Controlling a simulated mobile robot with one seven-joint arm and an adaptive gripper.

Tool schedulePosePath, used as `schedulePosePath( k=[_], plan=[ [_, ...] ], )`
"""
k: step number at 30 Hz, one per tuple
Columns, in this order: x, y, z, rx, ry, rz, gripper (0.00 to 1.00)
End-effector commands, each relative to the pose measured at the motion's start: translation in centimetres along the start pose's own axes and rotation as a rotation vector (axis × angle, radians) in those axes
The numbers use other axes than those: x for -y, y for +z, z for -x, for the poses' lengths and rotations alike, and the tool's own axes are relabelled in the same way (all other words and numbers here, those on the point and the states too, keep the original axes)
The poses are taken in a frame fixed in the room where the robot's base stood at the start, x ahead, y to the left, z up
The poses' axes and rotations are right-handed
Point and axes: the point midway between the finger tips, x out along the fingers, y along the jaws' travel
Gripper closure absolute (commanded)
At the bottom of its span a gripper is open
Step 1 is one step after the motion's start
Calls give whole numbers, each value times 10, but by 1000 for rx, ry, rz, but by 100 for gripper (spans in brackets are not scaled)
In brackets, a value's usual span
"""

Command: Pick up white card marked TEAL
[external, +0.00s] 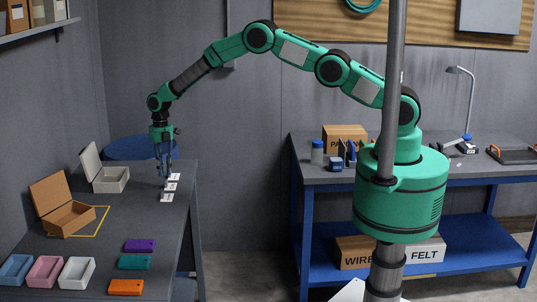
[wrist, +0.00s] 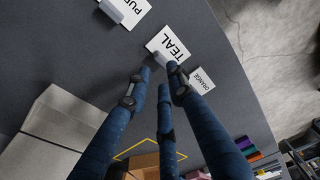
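The white card marked TEAL (wrist: 167,43) lies on the dark grey table in the wrist view, between two other cards, with a small grey block at its edge. In the external view it appears to be the middle card (external: 171,187), its print too small to read. My gripper (wrist: 158,76) has dark blue fingers, spread apart with nothing visibly held. One fingertip overlaps the TEAL card's lower edge in the picture; contact cannot be told. In the external view my gripper (external: 164,173) points down just beside the cards.
A card starting "PU" (wrist: 134,10) and one marked ORANGE (wrist: 202,79) flank it. An open cardboard box (external: 72,218) and an open grey box (external: 112,180) stand left. Purple (external: 140,245), teal (external: 135,262) and orange (external: 126,287) pieces lie nearer. The table edge is close.

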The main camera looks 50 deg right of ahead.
Motion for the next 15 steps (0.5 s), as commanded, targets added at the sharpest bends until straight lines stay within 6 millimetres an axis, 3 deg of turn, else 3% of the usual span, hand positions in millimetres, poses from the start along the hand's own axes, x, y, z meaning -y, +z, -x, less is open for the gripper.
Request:
schedulePosePath(
  k=[9,15],
  plan=[
    [0,0,-1,0,-1,0,79],
    [2,0,-13,-1,-3,0,79]
  ],
)
